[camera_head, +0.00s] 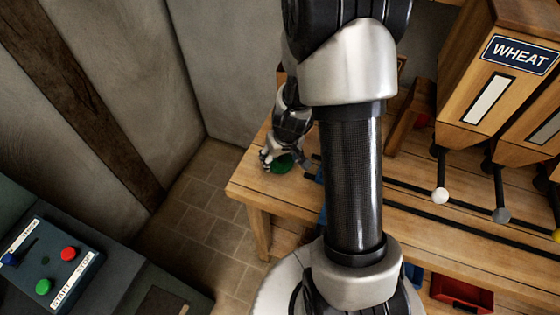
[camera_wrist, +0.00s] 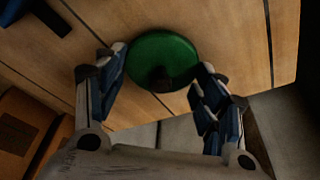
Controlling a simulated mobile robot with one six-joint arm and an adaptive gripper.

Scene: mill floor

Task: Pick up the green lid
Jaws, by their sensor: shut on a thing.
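The green lid (camera_head: 281,165) is at the left end of the wooden bench, partly hidden by my gripper (camera_head: 272,160). In the wrist view, the lid (camera_wrist: 165,50) is a round green disc with a dark knob near its lower edge. My gripper (camera_wrist: 162,62) has one finger at each side of the lid and is shut on it. I cannot tell whether the lid rests on the bench or is slightly raised.
The wooden bench (camera_head: 420,215) has dark rails along it. A wooden WHEAT dispenser (camera_head: 470,100) with ball-ended levers stands at the right. A red bin (camera_head: 462,292) sits below. A control panel (camera_head: 50,262) with red and green buttons is at lower left.

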